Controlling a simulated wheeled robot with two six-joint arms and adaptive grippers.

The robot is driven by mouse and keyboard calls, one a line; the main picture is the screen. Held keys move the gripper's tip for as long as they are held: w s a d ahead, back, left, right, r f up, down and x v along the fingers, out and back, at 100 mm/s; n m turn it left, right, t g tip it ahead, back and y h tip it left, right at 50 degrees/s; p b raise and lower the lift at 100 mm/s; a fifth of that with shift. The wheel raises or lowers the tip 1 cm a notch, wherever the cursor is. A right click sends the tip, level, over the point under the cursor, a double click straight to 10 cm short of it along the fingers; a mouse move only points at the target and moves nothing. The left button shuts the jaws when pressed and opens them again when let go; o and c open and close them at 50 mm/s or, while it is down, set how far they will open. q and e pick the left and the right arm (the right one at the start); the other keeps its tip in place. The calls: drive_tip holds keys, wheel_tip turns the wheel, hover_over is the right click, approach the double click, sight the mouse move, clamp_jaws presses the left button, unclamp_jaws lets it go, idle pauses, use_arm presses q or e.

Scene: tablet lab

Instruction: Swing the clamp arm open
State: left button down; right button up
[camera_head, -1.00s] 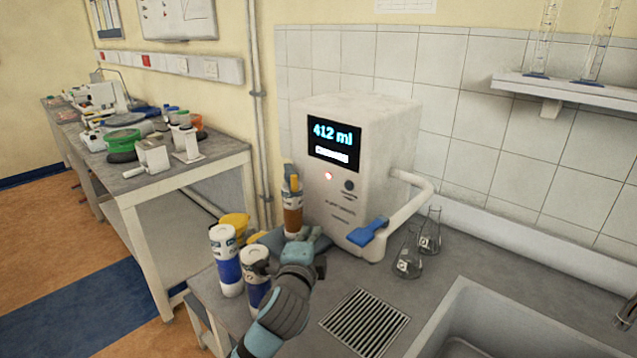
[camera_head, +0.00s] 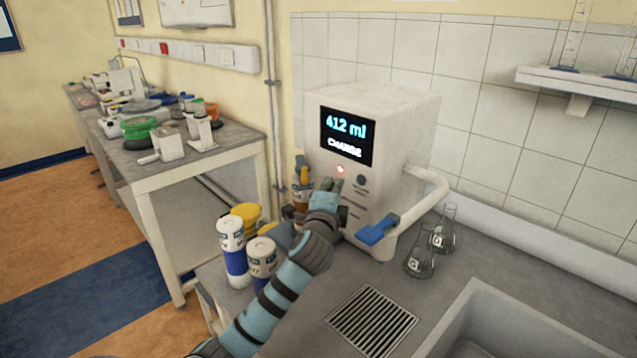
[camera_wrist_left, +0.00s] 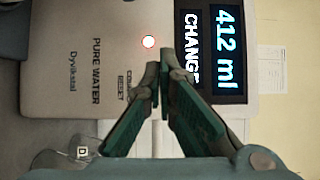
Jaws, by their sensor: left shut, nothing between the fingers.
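The white water machine (camera_head: 405,125) stands on the counter against the tiles. Its screen (camera_head: 347,135) reads "412 ml" and "CHANGE", with a lit red light below. An orange-brown cartridge (camera_head: 303,181) stands upright at its left side, partly hidden behind my left gripper (camera_head: 333,185). The gripper is shut and empty, its fingertips in front of the machine's face below the red light; whether they touch it is unclear. The left wrist view also shows its fingertips (camera_wrist_left: 165,62) together near that light. My right gripper is not in view.
White-and-blue bottles (camera_head: 232,250) and a yellow object (camera_head: 247,215) stand left of my arm. A spout with a blue lever (camera_head: 378,230), glass flasks (camera_head: 420,262), a drain grate (camera_head: 372,320) and a sink (camera_head: 500,318) lie to the right.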

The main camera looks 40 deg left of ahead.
use_arm(q)
drive_tip(key=a, duration=0.4)
drive_tip(key=shift+s+a, duration=0.15)
drive_tip(key=shift+s, duration=0.1)
drive_tip(key=shift+w, duration=0.1)
drive_tip(key=shift+p, duration=0.3)
